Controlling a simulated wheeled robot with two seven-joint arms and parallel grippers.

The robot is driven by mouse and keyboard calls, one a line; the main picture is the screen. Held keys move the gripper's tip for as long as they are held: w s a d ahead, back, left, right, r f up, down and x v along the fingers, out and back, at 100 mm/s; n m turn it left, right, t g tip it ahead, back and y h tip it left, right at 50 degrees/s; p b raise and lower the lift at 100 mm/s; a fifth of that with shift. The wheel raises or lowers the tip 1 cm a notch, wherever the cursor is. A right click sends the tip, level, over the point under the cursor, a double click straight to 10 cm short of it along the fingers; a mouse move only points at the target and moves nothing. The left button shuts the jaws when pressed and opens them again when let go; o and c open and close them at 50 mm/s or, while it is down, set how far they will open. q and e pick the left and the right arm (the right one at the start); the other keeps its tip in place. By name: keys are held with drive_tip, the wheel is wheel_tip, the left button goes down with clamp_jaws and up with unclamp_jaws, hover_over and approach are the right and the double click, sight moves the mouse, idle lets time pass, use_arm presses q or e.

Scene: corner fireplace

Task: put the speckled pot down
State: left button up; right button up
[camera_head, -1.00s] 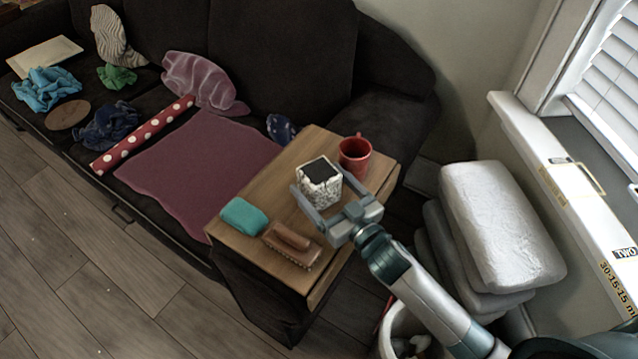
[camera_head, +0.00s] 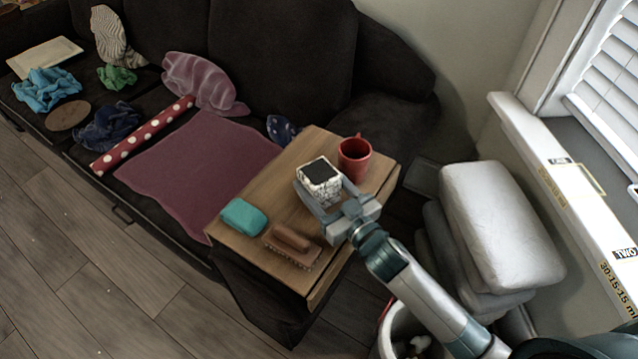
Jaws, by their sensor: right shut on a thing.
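The speckled pot (camera_head: 324,189), white with dark flecks and a dark top, is at the wooden board (camera_head: 276,195) over the sofa's arm end. My right gripper (camera_head: 323,200) is shut on the pot, with its fingers along the pot's sides and the arm coming from the lower right. The fingers hide part of the pot's lower side. I cannot tell whether its base touches the board. My left gripper is not in view.
A red mug (camera_head: 353,160) stands close behind the pot, to the right. A teal block (camera_head: 244,216) and a brown brush (camera_head: 291,245) lie on the board's front left. Stacked cushions (camera_head: 497,225) are at the right. Bare board shows left of the pot.

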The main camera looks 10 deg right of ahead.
sight(319, 171)
drive_tip(key=shift+r, duration=0.2)
wheel_tip(319, 171, up, 4)
drive_tip(key=shift+r+p, duration=0.1)
drive_tip(key=shift+p, duration=0.4)
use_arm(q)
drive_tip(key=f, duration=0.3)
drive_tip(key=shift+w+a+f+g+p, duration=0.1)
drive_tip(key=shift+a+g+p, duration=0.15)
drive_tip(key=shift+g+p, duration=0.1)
use_arm(e)
drive_tip(key=s+d+r, duration=0.6)
drive_tip(key=s+d, duration=0.2)
drive_tip(key=shift+s+r, duration=0.15)
drive_tip(key=shift+r, duration=0.15)
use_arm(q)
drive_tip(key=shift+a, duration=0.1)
